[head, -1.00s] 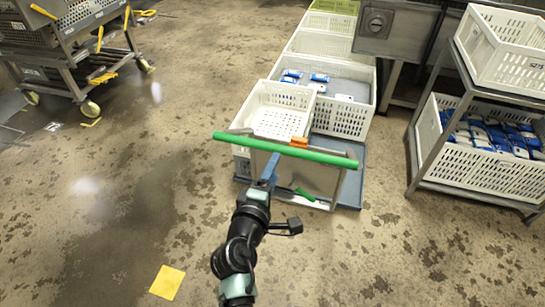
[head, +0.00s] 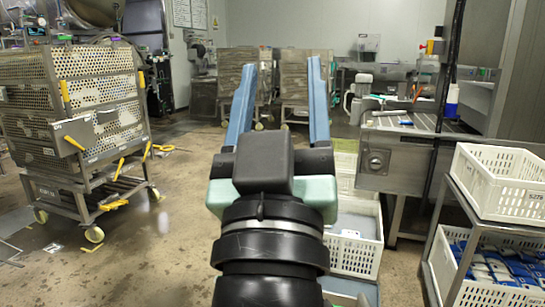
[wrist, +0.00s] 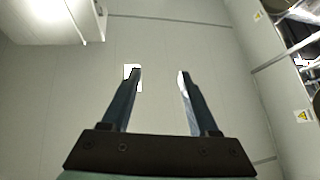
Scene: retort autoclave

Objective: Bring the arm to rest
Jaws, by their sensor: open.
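My gripper (head: 283,75) is raised in front of the head camera, its two blue fingers pointing up and spread apart with nothing between them. In the wrist view my gripper (wrist: 160,78) is also open and empty, with the pale ceiling and walls behind it. My arm stands upright in the middle of the head view and hides part of the floor and crates behind it.
A perforated metal cart (head: 75,110) with yellow handles stands at the left. White crates (head: 355,240) stand low, right of my arm. A rack at the right holds a white crate (head: 500,183) above another with blue-and-white packs. A steel bench (head: 400,155) is behind.

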